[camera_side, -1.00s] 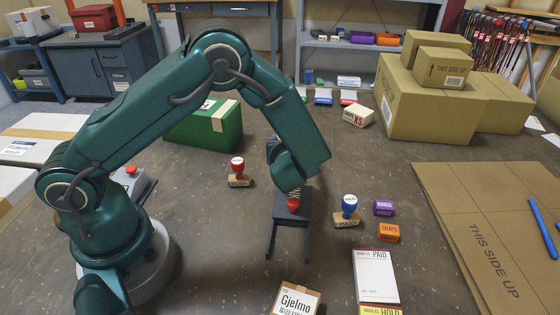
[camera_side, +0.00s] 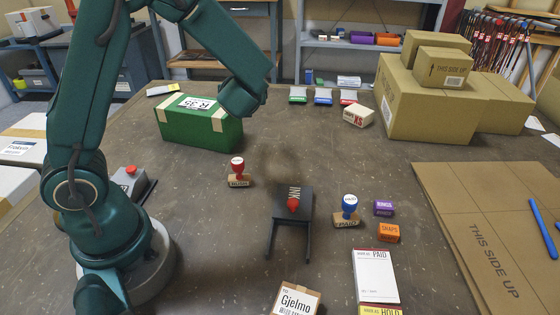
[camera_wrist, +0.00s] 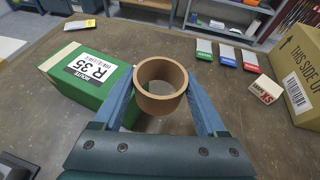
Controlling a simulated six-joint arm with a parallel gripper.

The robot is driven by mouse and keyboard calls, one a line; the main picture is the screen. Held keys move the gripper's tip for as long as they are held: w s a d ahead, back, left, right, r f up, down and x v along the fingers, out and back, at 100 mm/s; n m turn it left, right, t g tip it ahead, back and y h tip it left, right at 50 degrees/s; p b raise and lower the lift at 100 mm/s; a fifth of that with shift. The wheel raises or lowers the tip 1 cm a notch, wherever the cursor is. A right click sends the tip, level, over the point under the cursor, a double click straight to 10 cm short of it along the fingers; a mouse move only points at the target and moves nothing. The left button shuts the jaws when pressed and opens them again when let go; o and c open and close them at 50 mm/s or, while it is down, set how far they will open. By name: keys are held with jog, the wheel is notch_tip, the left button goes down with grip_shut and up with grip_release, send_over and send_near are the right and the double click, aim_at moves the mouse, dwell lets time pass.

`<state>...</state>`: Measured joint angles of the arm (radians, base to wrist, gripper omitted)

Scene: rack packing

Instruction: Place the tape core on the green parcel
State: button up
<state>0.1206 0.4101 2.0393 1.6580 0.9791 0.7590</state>
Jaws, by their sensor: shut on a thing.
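My gripper (camera_wrist: 160,88) is shut on the tape core (camera_wrist: 160,104), a brown cardboard ring held between the two blue fingers in the wrist view. The ring's open end faces the camera. The green parcel (camera_side: 195,131) stands on the bench left of my wrist in the side view. It has tan tape at its ends and a white R 35 label on top. The parcel also shows left of the core in the wrist view (camera_wrist: 63,81), apart from it. In the side view the fingers and core cannot be made out clearly.
A black stand (camera_side: 291,219), a red-handled stamp (camera_side: 238,172) and a blue-handled stamp (camera_side: 348,210) are on the bench. Cardboard boxes (camera_side: 428,105) stand at the back right. Small coloured pads and a white box (camera_side: 358,115) lie behind. The parcel's top is clear of objects.

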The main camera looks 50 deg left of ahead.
jog(key=s+a+r+n+g+y, duration=0.1)
jog(key=s+a+r+n+g, duration=0.25)
jog(key=s+a, duration=0.5)
jog(key=s+a+r+n+g+y, duration=0.1)
jog(key=s+a+r+n+g, duration=0.3)
jog(key=s+a, duration=0.4)
send_over(197, 105)
jog(key=shift+m, duration=0.45)
notch_tip(197, 105, down, 6)
jog(key=shift+f, duration=2.2)
jog(key=shift+f, duration=0.15)
